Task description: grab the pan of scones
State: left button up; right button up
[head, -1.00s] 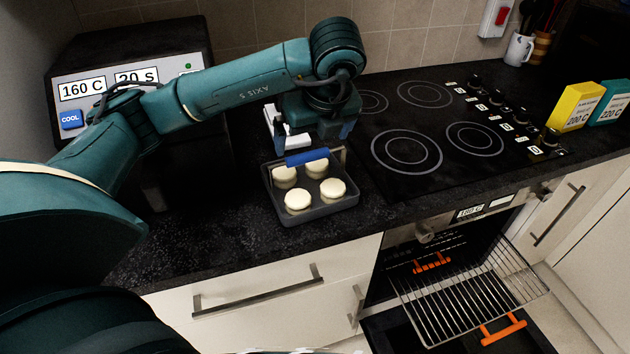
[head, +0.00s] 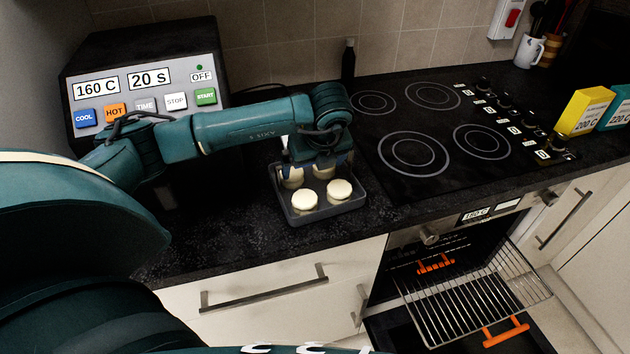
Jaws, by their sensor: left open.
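The dark grey pan (head: 325,212) sits on the black worktop, left of the hob. Several pale round scones (head: 305,200) lie in it; the two at the back are partly covered by my gripper. My left gripper (head: 318,168) is open and low over the back part of the pan, pointing down. The pan's blue handle is hidden behind the gripper, so I cannot tell whether the fingers touch it. My right gripper is not in view.
A control box (head: 145,85) reading 160 C and 20 S stands at the back left. The hob (head: 430,140) lies right of the pan. Below it the oven is open, its wire rack (head: 475,290) pulled out. Yellow (head: 583,110) and teal boxes stand at the far right.

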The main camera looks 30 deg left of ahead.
pick_arm(q)
jog(key=shift+r, duration=0.1)
jog(key=c, duration=1.6)
